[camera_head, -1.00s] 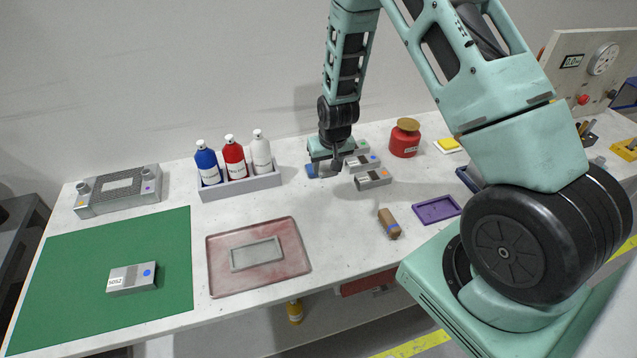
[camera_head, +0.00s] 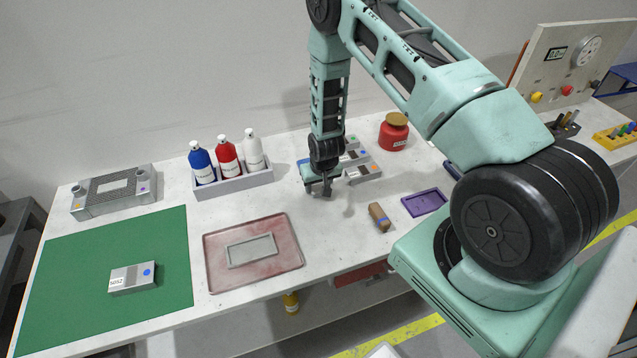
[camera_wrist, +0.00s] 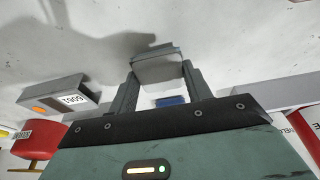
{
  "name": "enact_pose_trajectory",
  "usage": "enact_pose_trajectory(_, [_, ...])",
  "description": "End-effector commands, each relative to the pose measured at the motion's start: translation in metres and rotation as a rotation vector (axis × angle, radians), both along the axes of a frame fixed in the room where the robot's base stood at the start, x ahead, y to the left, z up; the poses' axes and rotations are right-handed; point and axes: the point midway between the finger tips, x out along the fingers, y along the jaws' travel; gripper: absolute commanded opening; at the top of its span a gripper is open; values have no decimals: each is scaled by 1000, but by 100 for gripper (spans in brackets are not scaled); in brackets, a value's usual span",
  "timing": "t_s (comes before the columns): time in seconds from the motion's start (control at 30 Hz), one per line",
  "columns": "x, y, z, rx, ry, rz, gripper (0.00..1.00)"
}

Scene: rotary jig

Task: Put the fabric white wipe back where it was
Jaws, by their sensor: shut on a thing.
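My gripper (camera_head: 325,190) is low over the table, left of the grey blocks. In the wrist view my gripper (camera_wrist: 160,75) is shut on a pale grey-white flat piece (camera_wrist: 157,66), which appears to be the fabric white wipe. The piece sits across the fingertips, and its shadow falls on the table. In the head view it is too small and too hidden by the fingers to make out.
Grey blocks (camera_head: 362,173) and a red pot (camera_head: 393,132) stand right of my gripper. A bottle holder (camera_head: 234,184) is to its left. A reddish tray (camera_head: 215,270) with a grey frame (camera_head: 250,251), a brown piece (camera_head: 379,216) and a purple tray (camera_head: 424,202) lie nearer the front.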

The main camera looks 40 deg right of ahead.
Motion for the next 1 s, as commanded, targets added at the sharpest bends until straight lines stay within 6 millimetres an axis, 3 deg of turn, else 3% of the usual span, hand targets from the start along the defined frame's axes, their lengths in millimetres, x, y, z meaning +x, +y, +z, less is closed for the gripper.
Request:
enact_pose_trajectory(0.23, [0,0,-4,0,0,0,28])
enact_pose_trajectory(0.27, [0,0,-4,0,0,0,52])
enact_pose_trajectory(0.33, [0,0,-3,0,0,0,71])
enact_pose_trajectory(0.77, [0,0,3,0,-1,0,71])
enact_pose_trajectory(1.0, [-8,2,33,-1,-4,0,71])
